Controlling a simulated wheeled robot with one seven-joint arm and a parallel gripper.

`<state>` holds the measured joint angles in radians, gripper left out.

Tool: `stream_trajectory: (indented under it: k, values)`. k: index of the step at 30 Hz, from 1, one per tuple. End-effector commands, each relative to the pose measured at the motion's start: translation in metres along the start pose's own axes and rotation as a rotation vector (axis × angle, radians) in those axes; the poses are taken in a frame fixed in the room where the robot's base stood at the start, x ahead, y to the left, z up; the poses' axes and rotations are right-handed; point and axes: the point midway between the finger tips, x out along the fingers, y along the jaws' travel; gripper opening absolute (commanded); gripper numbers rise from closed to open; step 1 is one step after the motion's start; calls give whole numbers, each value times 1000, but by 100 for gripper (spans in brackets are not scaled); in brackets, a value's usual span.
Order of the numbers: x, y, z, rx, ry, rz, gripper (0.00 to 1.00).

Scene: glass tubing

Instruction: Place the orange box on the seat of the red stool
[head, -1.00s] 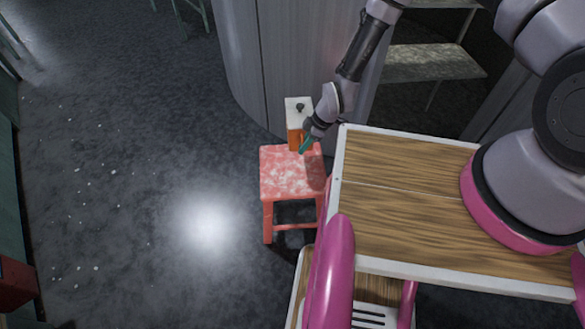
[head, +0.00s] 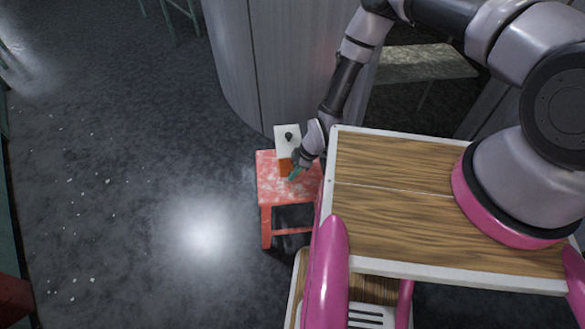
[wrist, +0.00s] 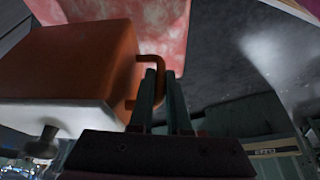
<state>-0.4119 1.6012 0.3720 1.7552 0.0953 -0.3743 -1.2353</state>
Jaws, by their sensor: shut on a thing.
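The orange box (head: 284,168) has a white lid with a dark knob, and in the head view it shows over the back part of the red stool's seat. The red stool (head: 268,190) has a worn red and white seat. My gripper (head: 295,173) is at the right side of the box. In the wrist view the orange box (wrist: 70,60) is at the left, and my gripper (wrist: 160,80) is shut on its orange side handle. The stool seat (wrist: 170,25) shows beyond the box. I cannot tell whether the box touches the seat.
My wood-topped base stands close to the stool's right side. A grey curved cabinet (head: 280,60) rises behind the stool. A shelf (head: 425,62) is at the back right. The floor (head: 120,200) left of the stool is open.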

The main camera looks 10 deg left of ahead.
Motion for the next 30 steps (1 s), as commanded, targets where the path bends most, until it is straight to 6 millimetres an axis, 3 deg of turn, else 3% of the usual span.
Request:
stream_trajectory:
  k: [11, 25, 26, 27, 30]
  values:
    - [37, 0, 14, -1, 1, 2, 0]
    - [42, 1, 16, -3, 2, 3, 0]
    - [42, 0, 17, -1, 0, 1, 26]
    - [42, 0, 17, -1, 0, 0, 42]
    - [42, 0, 17, 0, 0, 0, 45]
